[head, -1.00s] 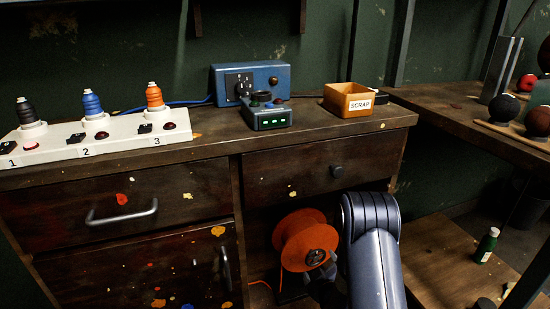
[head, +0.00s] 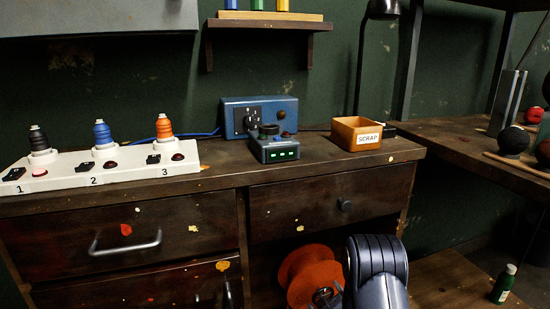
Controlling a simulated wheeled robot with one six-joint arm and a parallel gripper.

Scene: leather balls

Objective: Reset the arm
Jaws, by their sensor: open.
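The grey, ribbed upper part of my arm (head: 376,262) rises from the bottom edge, right of centre, in front of the dark workbench (head: 190,225). Just left of the arm, an orange spool (head: 306,270) sits in the open bay under the bench, partly cut off by the bottom edge.
On the bench stand a white strip with thread cones (head: 130,170), a blue socket box (head: 236,110), a small device with green lights (head: 275,150) and a SCRAP box (head: 356,133). A green bottle (head: 502,284) stands low right. Dark and red balls (head: 513,140) lie on the right bench.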

